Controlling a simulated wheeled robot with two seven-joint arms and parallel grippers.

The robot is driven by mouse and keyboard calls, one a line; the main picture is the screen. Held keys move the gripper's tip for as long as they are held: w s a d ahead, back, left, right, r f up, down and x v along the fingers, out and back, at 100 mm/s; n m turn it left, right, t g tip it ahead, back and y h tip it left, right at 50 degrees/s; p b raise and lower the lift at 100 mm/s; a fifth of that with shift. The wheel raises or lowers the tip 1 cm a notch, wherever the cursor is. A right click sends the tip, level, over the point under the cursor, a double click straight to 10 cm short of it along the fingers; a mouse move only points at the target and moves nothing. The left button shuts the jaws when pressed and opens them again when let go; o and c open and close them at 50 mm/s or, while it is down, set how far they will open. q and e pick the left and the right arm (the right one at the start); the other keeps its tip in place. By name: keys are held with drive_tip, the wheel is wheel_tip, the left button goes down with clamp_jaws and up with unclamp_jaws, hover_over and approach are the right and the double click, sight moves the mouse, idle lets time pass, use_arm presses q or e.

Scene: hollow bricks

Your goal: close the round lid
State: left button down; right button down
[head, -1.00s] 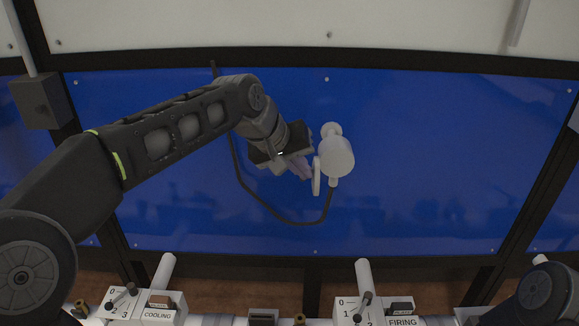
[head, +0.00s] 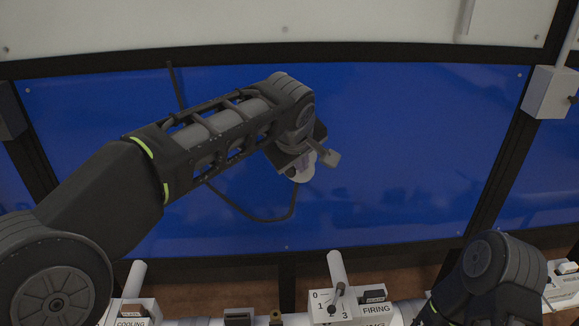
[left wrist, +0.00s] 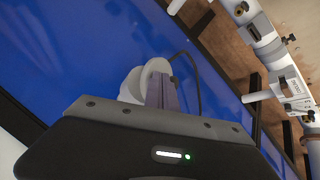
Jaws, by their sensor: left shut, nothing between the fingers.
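A white round fitting (head: 302,171) with a hose is at the blue panel, mostly hidden behind my left gripper in the head view. In the left wrist view its rounded body (left wrist: 130,88) shows, with the round lid (left wrist: 157,68), a pale disc, at its right side. My left gripper (head: 329,158) is shut and empty, in front of the fitting in the head view. In the left wrist view its fingers (left wrist: 161,92) overlap the lid's lower part; I cannot tell whether they touch it. The lid's hinge and seating are hidden. My right gripper is out of view.
The blue panel (head: 400,150) has dark frame bars around it. A dark hose (head: 250,215) runs along it. Below stand lever boxes marked FIRING (head: 338,304) and COOLING (head: 133,312). A grey box (head: 550,92) is at the right.

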use_arm(q)
drive_tip(key=shift+w+d+n+y+p, duration=0.1)
drive_tip(key=shift+w+d+n+y, duration=0.25)
drive_tip(key=shift+w+d+n, duration=0.3)
drive_tip(key=shift+w+d+n+y+p, duration=0.1)
drive_tip(key=shift+w+d+n+y, duration=0.25)
drive_tip(key=shift+w+n, duration=0.25)
drive_tip(key=shift+w+d+n+y+p, duration=0.1)
drive_tip(key=shift+w+d+n+y, duration=0.2)
drive_tip(key=shift+w+d+n, duration=0.35)
drive_tip(key=shift+w+a, duration=0.15)
drive_tip(key=shift+w, duration=0.1)
drive_tip(key=shift+r, duration=0.2)
